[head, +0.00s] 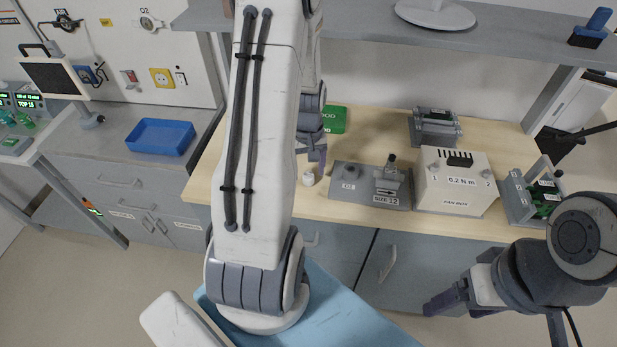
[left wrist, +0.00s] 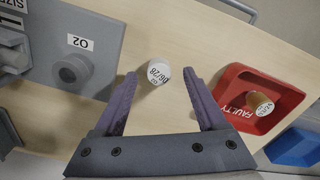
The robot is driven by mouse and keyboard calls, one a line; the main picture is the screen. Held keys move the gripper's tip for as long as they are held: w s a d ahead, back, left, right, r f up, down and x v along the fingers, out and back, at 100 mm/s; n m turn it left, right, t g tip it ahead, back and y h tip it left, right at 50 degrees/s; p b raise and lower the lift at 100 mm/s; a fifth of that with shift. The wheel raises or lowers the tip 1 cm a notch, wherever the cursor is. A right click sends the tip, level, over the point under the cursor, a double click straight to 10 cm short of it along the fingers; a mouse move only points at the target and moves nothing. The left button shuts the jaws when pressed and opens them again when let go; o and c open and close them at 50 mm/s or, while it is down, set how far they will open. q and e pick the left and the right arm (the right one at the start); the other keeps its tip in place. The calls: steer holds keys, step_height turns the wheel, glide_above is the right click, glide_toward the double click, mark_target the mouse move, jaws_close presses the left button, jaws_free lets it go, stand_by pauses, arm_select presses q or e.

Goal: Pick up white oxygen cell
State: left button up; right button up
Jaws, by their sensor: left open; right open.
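The white oxygen cell (head: 308,179) stands on the wooden bench, left of a grey block. In the left wrist view the cell (left wrist: 158,73) shows a white top and a side label reading 08/28. It lies between and just beyond the fingertips of my left gripper (left wrist: 165,82), which is open and apart from it. In the head view my left gripper (head: 316,160) hangs over the bench by the cell, partly hidden by my arm. My right gripper (head: 445,300) is open and empty, low in front of the bench at the right.
A red FAULTY tray (left wrist: 232,74) holds another cell (left wrist: 260,103) with a tan side. A grey block (left wrist: 100,65) labelled O2 has a round fitting. A green tray (head: 335,120), a FAN BOX (head: 455,190) and a blue tray (head: 160,136) stand around. A shelf (head: 370,22) overhangs the bench.

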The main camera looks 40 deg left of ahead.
mark_target(308, 175)
arm_select(q)
steer(key=shift+f, duration=1.55)
jaws_close()
steer(key=shift+w+r, duration=0.1)
